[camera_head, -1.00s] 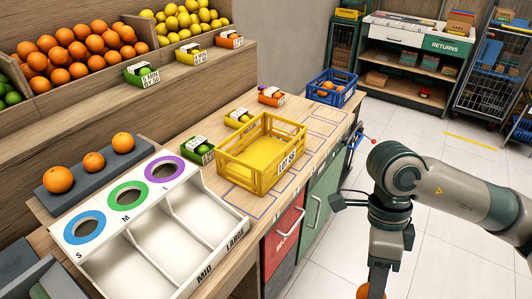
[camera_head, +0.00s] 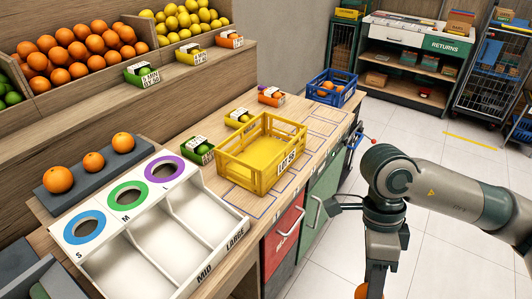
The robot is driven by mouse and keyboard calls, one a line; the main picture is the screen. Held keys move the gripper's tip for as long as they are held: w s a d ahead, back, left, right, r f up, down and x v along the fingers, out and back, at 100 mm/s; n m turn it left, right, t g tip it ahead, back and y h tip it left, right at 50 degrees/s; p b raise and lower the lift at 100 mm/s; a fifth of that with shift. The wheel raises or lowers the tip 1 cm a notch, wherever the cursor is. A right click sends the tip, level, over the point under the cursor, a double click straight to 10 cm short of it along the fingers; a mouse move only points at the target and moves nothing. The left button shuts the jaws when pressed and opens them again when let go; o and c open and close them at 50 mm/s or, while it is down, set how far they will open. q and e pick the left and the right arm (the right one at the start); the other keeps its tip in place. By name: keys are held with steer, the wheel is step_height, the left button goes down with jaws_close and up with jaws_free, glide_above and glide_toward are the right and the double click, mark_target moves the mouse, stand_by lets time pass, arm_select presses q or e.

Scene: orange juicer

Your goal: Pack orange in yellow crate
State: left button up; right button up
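The yellow crate (camera_head: 258,158) stands upright on the wooden counter in the head view, and its visible inside is empty. My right gripper (camera_head: 380,285) points down at the bottom edge, right of the counter and over the floor side. An orange (camera_head: 361,292) shows partly behind it, cut off by the frame, and appears held in it; the fingertips are not clearly seen. Three other oranges (camera_head: 58,179) sit in a row on a grey holder at the left. My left gripper is not in view.
A white sorting tray (camera_head: 160,255) with S, M and L holes is left of the crate. Small labelled boxes (camera_head: 201,150) line the counter behind the crate. A blue crate (camera_head: 331,88) with oranges stands at the far end. Fruit bins (camera_head: 75,50) rise behind.

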steer(key=w+f+n+t+h, duration=0.1)
steer(key=w+f+n+t, duration=0.1)
steer(key=f+n, duration=0.5)
steer(key=w+f+n+t+h, duration=0.1)
steer(key=w+f+n+t, duration=0.2)
steer(key=f+n, duration=0.5)
steer(key=shift+w+d+n+h, duration=0.2)
steer(key=shift+w+n+h, duration=0.35)
steer(key=shift+n, duration=2.45)
steer(key=shift+w, duration=0.1)
